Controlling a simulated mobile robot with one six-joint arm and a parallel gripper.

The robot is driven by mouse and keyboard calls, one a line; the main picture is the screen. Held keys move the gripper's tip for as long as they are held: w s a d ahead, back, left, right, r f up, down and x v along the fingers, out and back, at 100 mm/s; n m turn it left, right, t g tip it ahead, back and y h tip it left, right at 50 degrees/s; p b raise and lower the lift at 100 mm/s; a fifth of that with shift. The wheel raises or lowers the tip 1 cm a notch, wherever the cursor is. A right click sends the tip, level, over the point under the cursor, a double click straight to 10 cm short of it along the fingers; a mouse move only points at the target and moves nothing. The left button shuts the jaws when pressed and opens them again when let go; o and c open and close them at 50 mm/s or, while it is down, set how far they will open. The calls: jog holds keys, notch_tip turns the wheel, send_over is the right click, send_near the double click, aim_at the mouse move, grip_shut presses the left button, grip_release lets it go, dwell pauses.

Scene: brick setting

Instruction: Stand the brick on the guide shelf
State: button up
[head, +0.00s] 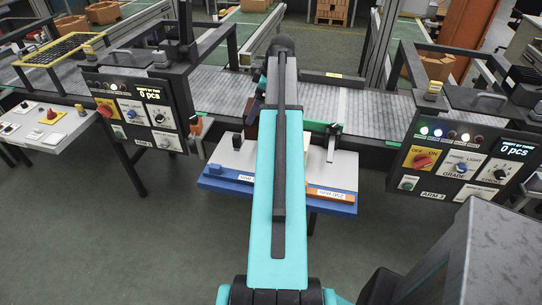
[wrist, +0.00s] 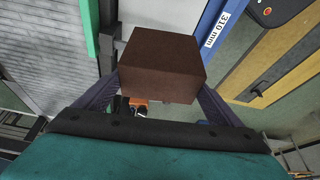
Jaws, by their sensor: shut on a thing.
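My gripper (wrist: 160,88) is shut on a dark brown brick (wrist: 163,62) in the wrist view, with a dark purple finger on each side of it. In the head view, my arm hides most of the gripper, and only a small dark part of the brick (head: 252,124) seems to show left of the arm. A small grey-topped shelf with a blue front edge (head: 228,187), likely the guide shelf, lies under the arm's far end. Its blue edge with a "310 mm" label (wrist: 216,30) is beside the brick in the wrist view. I cannot tell whether the brick touches the shelf.
A conveyor (head: 222,92) runs behind the shelf. Control panels stand left (head: 143,113) and right (head: 464,158). A dark post with a bar (head: 333,140) stands on the shelf's right part, and a small black block (head: 237,141) on its left. The shelf top between looks mostly clear.

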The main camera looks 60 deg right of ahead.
jog(key=s+d+f, duration=0.3)
jog(key=s, duration=0.1)
jog(key=shift+s+d+f, duration=0.2)
jog(key=shift+s+f, duration=0.05)
jog(key=shift+f, duration=0.1)
jog(key=shift+f, duration=0.1)
jog(key=shift+f+p, duration=1.05)
jog(key=shift+f, duration=1.95)
jog(key=shift+f+p, duration=0.65)
jog(key=shift+f, duration=1.25)
jog(key=shift+f, duration=0.15)
jog(key=o, duration=1.9)
